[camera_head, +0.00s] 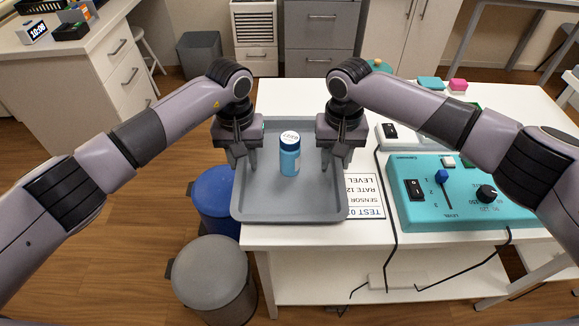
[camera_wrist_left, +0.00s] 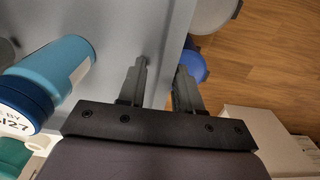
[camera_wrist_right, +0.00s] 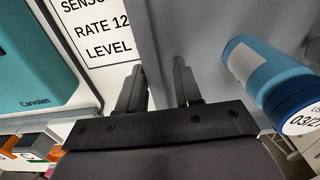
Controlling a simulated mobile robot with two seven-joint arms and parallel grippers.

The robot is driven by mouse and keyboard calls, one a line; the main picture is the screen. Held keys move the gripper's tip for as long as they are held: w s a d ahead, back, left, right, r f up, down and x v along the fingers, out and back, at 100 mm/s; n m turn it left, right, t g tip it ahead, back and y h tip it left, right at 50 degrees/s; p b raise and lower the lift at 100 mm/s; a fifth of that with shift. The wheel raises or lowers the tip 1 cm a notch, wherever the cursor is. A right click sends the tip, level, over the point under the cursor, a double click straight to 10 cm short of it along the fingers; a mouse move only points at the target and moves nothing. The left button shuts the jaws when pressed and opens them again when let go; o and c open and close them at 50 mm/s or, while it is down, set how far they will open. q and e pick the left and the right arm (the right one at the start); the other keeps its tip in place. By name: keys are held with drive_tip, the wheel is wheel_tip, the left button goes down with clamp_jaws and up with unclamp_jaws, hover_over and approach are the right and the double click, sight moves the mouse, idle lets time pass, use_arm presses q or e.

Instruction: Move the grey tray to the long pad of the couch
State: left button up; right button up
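The grey tray (camera_head: 285,205) lies on the white table, its left side reaching past the table's left edge. A blue bottle (camera_head: 290,160) with a white-topped cap stands upright in it. My left gripper (camera_head: 243,162) is at the tray's left rim, and my right gripper (camera_head: 336,162) is at its right rim. In the left wrist view the tray (camera_wrist_left: 125,25) has its edge between my left gripper's parted fingers (camera_wrist_left: 161,66). In the right wrist view the tray (camera_wrist_right: 205,30) has its edge between my right gripper's parted fingers (camera_wrist_right: 159,64). No couch is in view.
A printed label sheet (camera_head: 366,195) lies right of the tray, beside a teal control box (camera_head: 450,205) with black cables. A blue bin (camera_head: 212,200) and a grey bin (camera_head: 212,275) stand on the floor left of the table. Open wooden floor lies further left.

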use_arm(q)
clamp_jaws()
use_arm(e)
clamp_jaws()
use_arm(q)
drive_tip(key=shift+r, duration=0.1)
use_arm(e)
drive_tip(key=shift+r, duration=0.1)
